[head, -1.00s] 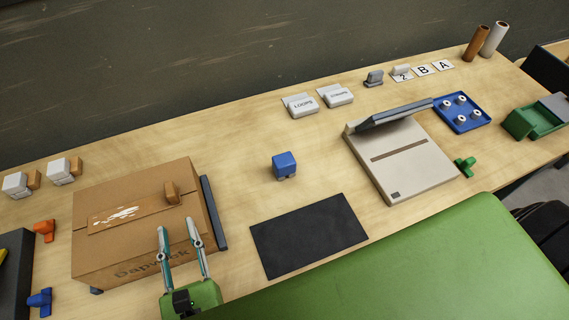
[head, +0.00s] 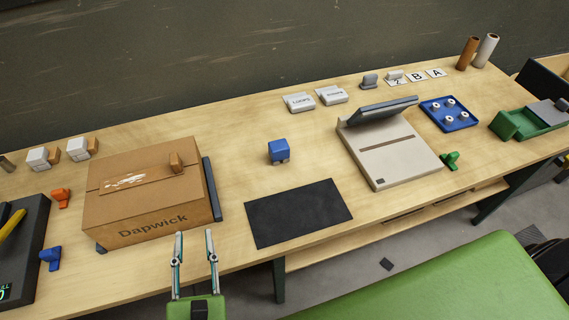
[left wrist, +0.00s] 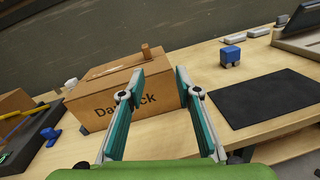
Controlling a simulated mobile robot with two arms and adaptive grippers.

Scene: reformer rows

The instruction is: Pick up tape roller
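A small tan block (head: 176,162) stands on top of the cardboard box (head: 150,222), at the end of a tape-like strip; it also shows in the left wrist view (left wrist: 145,51). It may be the tape roller, but I cannot tell for certain. My left gripper (head: 194,236) is open and empty, in front of the box's lower right front in the head view. In the left wrist view its fingers (left wrist: 158,76) point at the box, apart from each other with nothing between them. My right gripper is not in view.
A black mat (head: 298,213) lies right of the box, with a blue block (head: 279,151) behind it. A dark tray (head: 28,250) and small orange (head: 61,197) and blue (head: 51,258) pieces are left. A green bench (head: 450,285) stands in front of the table.

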